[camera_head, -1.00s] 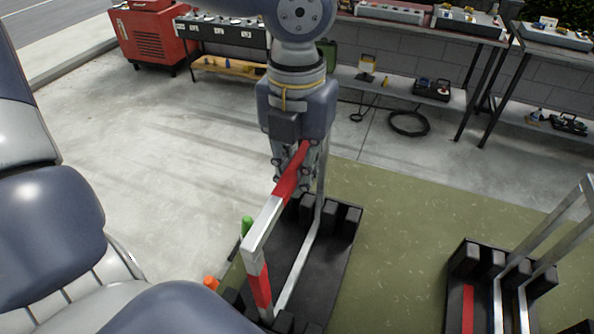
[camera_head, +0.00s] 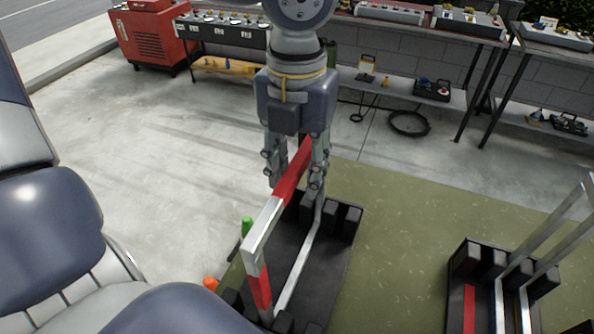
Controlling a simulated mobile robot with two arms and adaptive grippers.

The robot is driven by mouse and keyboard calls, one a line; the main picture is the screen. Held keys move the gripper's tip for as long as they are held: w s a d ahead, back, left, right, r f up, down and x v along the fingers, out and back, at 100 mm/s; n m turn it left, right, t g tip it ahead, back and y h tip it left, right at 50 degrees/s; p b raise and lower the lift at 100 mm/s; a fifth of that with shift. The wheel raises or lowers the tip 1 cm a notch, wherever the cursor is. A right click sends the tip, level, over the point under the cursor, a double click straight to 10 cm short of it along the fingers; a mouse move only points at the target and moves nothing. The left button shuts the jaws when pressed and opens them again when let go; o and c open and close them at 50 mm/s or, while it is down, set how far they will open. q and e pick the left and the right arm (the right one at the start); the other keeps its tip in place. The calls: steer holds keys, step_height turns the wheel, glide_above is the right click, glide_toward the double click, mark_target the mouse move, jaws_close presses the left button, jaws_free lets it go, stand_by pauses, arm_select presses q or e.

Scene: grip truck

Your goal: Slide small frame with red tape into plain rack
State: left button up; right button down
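The small frame with red tape (camera_head: 265,226) is a silver metal frame with red bands on its top bar and near post. It stands upright in the plain black rack (camera_head: 337,250), its lower bar lying along the rack between dark blocks. My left gripper (camera_head: 296,184) is above the far end of the frame, pointing down. Its fingers are spread, one on each side of the top bar, with a visible gap on the left. I cannot tell whether the right finger touches the frame. My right gripper is not in view.
Another black rack (camera_head: 462,262) with a red stripe and metal frames stands at the right. Green (camera_head: 247,225) and orange (camera_head: 210,283) items sit left of the plain rack. Benches (camera_head: 420,22) and a red cabinet (camera_head: 155,38) line the back. Green floor between the racks is clear.

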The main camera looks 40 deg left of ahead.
arm_select(q)
step_height(320, 180, up, 11)
steer(key=shift+r, duration=0.1)
stand_by(0.3)
